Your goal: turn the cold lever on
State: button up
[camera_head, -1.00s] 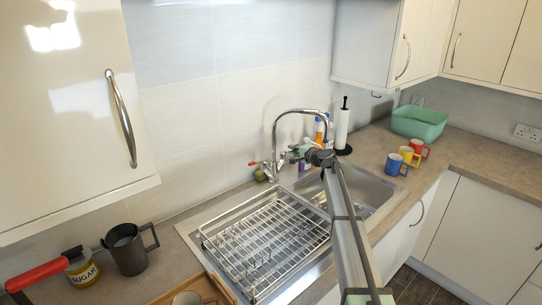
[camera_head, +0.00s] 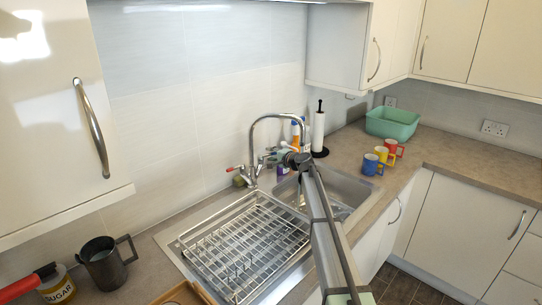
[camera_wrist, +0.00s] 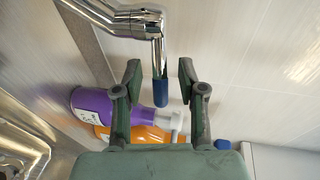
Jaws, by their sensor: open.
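The chrome tap (camera_head: 252,145) stands behind the sink with a tall curved spout. Its red-tipped lever (camera_head: 233,169) sticks out to the left. In the wrist view the blue-tipped cold lever (camera_wrist: 161,92) lies between the two fingertips of my gripper (camera_wrist: 160,82). The fingers are open, with a visible gap on each side of the lever. In the head view my gripper (camera_head: 274,158) is at the right side of the tap, and it and my arm hide most of the cold lever.
A purple bottle (camera_wrist: 95,115) and an orange bottle (camera_wrist: 150,133) stand close by the tap. A wire dish rack (camera_head: 245,245) sits on the drainer. A paper towel roll (camera_head: 318,132), coloured mugs (camera_head: 370,164) and a green tub (camera_head: 392,124) are further right.

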jog(key=v, duration=1.1)
jog(key=shift+s+d, duration=0.15)
jog(key=shift+s, duration=0.1)
